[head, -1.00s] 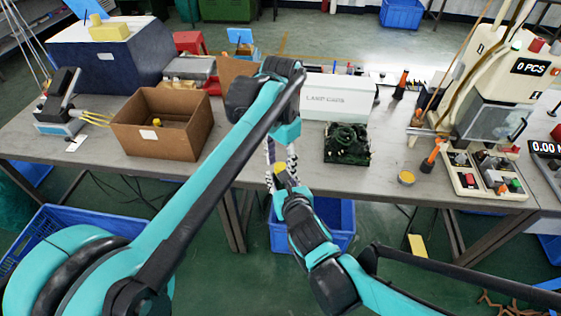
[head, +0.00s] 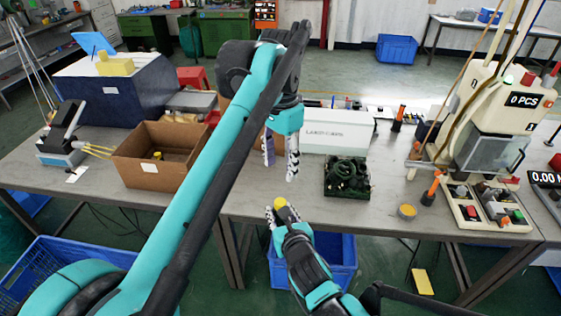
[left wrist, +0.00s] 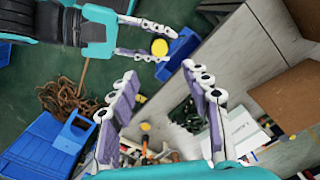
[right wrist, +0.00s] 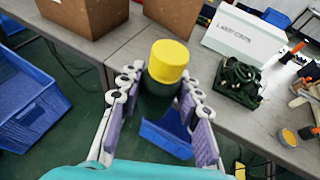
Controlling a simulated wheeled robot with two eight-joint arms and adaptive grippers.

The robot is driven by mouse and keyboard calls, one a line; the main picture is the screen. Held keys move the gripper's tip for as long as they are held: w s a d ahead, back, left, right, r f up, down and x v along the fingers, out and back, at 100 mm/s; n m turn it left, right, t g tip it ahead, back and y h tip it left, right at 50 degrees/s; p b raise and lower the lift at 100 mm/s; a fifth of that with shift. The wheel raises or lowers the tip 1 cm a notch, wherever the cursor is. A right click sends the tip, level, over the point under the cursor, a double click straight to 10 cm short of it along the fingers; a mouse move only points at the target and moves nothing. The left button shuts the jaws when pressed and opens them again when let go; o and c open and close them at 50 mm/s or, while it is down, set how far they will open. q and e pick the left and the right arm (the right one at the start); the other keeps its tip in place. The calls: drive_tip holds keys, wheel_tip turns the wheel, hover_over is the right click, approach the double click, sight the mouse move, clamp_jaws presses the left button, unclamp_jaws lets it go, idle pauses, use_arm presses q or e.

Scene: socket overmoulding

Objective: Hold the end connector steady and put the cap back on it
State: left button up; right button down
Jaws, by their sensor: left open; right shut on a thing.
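My right gripper (head: 281,211) is shut on the end connector, a dark green cylinder (right wrist: 157,97), in front of the table's near edge. The yellow cap (right wrist: 168,60) sits on the connector's top end and looks in line with it. The cap also shows in the head view (head: 281,202) and in the left wrist view (left wrist: 159,47). My left gripper (head: 280,170) is open and empty, above and apart from the cap. In the left wrist view its spread fingers (left wrist: 159,72) have nothing between them. Whether the cap is fully seated is hard to tell.
A cardboard box (head: 140,173) with a yellow-ended part stands on the table at left. A white box (head: 335,146), a tray of dark parts (head: 346,192) and a machine (head: 490,115) stand to the right. A blue bin (head: 338,262) is on the floor below.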

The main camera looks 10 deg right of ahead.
use_arm(q)
drive_tip(key=shift+a, duration=0.1)
idle(0.4)
drive_tip(key=s+a+f+n+t, duration=0.2)
drive_tip(key=a+f+n, duration=0.1)
drive_tip(key=a, duration=0.4)
drive_tip(key=s+a+f+n+t, duration=0.1)
drive_tip(key=s+a+f+n, duration=0.15)
drive_tip(key=a, duration=0.55)
drive_tip(key=s+a+f+n+t, duration=0.2)
drive_tip(key=s+a+f, duration=0.2)
drive_tip(key=f, duration=0.3)
drive_tip(key=s+a+f+n+t, duration=0.2)
drive_tip(key=s+a+f+n, duration=0.1)
drive_tip(key=s+a+f, duration=0.2)
wheel_tip(320, 180, down, 3)
drive_tip(key=shift+s+a+r, duration=0.15)
drive_tip(key=shift+s+a, duration=0.1)
drive_tip(key=shift+a, duration=0.55)
drive_tip(key=shift+n, duration=0.25)
